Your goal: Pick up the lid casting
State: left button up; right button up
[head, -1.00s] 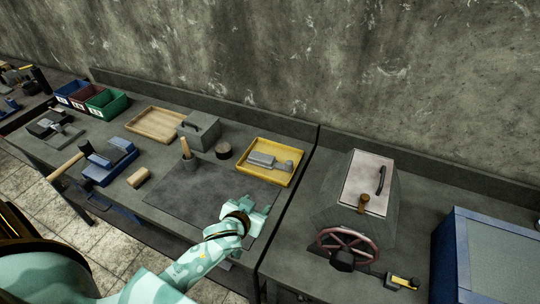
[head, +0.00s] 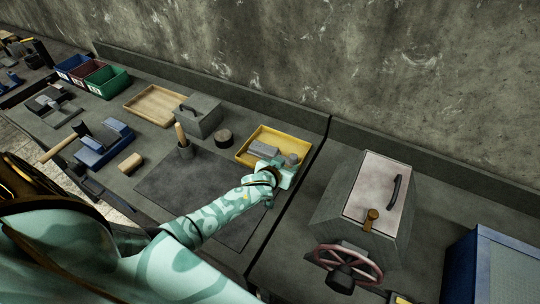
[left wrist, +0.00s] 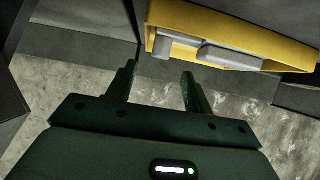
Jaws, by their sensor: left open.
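The grey lid casting (head: 262,150) lies in the yellow tray (head: 243,158) near the right end of the bench. It has a longer rounded piece and a smaller block at the right. My left gripper (head: 282,168) is at the tray's front right side and hides part of the casting in the head view. In the left wrist view my left gripper (left wrist: 160,72) is open, with nothing between its fingers. The casting (left wrist: 230,57) and the tray (left wrist: 240,27) show beyond the fingertips, apart from them. My right gripper is not in view.
A grey box with a handle (head: 200,118) and a dark round block (head: 223,138) stand left of the tray. A dark mat (head: 185,188) is mostly clear. A machine with a handwheel (head: 345,262) stands to the right, beyond the bench gap. A wall rises behind.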

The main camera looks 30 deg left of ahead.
aim_at(293, 159)
pick_arm(q)
jog(key=shift+w+f, duration=0.4)
jog(key=shift+w, duration=0.2)
jog(key=b+x, duration=0.2)
jog(key=x, duration=0.2)
jog(key=shift+w+a+f+b, duration=0.1)
jog(key=shift+w+f+b, duration=0.1)
jog(key=shift+b, duration=0.15)
jog(key=shift+s+r, duration=0.1)
jog(key=shift+r, duration=0.05)
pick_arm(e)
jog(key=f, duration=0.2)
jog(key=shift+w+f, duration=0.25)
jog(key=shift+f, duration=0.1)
pick_arm(q)
grip_shut()
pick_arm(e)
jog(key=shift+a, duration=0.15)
